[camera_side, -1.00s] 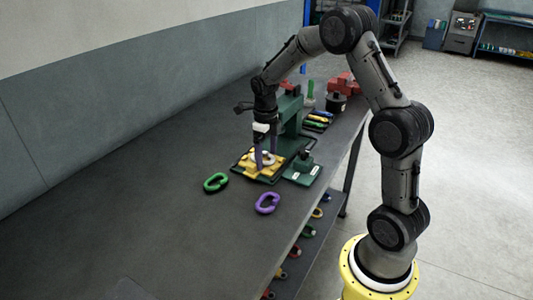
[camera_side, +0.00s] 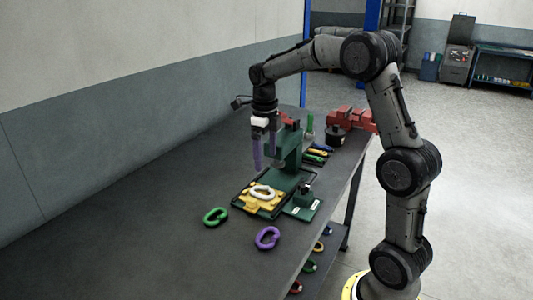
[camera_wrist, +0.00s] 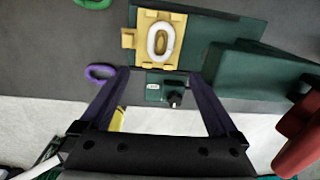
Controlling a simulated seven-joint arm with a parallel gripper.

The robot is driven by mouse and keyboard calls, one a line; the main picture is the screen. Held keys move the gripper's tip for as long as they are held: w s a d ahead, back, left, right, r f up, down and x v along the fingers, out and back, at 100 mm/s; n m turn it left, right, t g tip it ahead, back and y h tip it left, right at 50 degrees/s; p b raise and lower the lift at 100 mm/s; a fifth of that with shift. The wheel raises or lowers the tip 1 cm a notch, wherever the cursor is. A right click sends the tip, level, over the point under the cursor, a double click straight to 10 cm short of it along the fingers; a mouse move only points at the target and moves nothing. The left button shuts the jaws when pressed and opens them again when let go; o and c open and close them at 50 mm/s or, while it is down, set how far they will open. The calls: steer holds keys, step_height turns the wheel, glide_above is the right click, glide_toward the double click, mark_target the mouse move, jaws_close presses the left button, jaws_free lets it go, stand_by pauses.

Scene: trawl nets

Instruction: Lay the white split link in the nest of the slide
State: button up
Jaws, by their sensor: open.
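The white split link (camera_side: 262,191) lies on the yellow slide (camera_side: 256,202) of the green press. In the wrist view the white link (camera_wrist: 151,42) lies flat on the yellow slide (camera_wrist: 141,59), around its middle, and appears seated in the nest. My gripper (camera_side: 261,170) is above and a little behind the slide, clear of the link. In the wrist view its purple fingers (camera_wrist: 155,101) are spread wide with nothing between them.
A green link (camera_side: 215,217) and a purple link (camera_side: 267,238) lie on the dark bench in front of the press. The green press column (camera_side: 289,148) stands close beside my gripper. A red vise (camera_side: 352,119) is farther back. The left of the bench is clear.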

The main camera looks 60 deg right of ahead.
steer(key=s+a+r+n+t, duration=0.1)
steer(key=s+a+r+n, duration=0.2)
steer(key=s+a+n, duration=0.35)
steer(key=s+a+r+n+t, duration=0.2)
steer(key=s+a+r+n, duration=0.15)
steer(key=n, duration=0.65)
steer(key=s+a+f+n+t, duration=0.1)
steer(key=s+a+n, duration=0.2)
steer(key=s+n, duration=0.3)
steer(key=s+a+f+n+t, duration=0.1)
steer(key=s+a+n, duration=0.3)
steer(key=n, duration=0.9)
steer(key=shift+s+f+t, duration=0.3)
steer(key=shift+s, duration=0.8)
